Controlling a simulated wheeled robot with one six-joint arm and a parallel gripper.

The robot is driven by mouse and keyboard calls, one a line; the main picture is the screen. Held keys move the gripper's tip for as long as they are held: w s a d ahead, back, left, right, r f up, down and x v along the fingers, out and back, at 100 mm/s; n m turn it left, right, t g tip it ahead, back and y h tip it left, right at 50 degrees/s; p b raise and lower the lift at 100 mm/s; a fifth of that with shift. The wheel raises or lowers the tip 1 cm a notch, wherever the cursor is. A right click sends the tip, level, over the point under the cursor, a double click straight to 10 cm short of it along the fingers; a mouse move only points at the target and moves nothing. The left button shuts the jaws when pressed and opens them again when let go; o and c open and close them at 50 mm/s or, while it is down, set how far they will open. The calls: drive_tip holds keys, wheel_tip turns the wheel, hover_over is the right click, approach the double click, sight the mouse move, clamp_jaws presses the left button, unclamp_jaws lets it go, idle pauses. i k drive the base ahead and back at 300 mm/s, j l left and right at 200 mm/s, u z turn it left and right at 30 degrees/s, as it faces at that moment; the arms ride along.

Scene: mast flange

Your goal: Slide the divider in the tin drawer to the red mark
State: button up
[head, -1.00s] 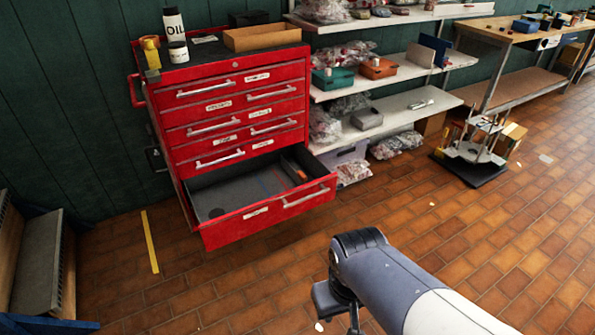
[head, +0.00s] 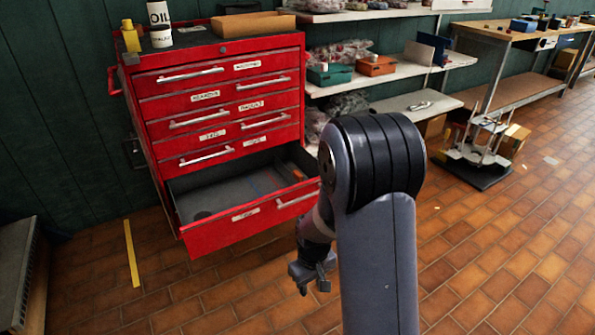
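The open bottom drawer (head: 225,232) of the red tool cabinet is pulled out toward me, with a grey inside. A dark upright panel, perhaps the divider (head: 283,167), stands near its right end; its edges are hard to make out. A small orange-red spot (head: 298,174) shows beside it, and I cannot tell whether this is the red mark. My gripper (head: 313,289) hangs outside the drawer, in front of and below its right front corner. Its fingers look apart and hold nothing visible. My arm hides the area right of the drawer.
The red cabinet (head: 150,100) carries an oil bottle (head: 159,20), a yellow item (head: 131,38) and a cardboard tray (head: 252,24). Shelves (head: 405,70) with boxes stand to its right. The tiled floor in front is clear apart from a yellow strip (head: 132,255).

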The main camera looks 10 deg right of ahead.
sight(294, 177)
drive_tip(key=i+l, duration=0.15)
drive_tip(key=i, duration=0.5)
drive_tip(key=i+l, duration=0.2)
drive_tip(key=i, duration=0.5)
drive_tip(key=i+l, duration=0.15)
drive_tip(key=i, duration=0.5)
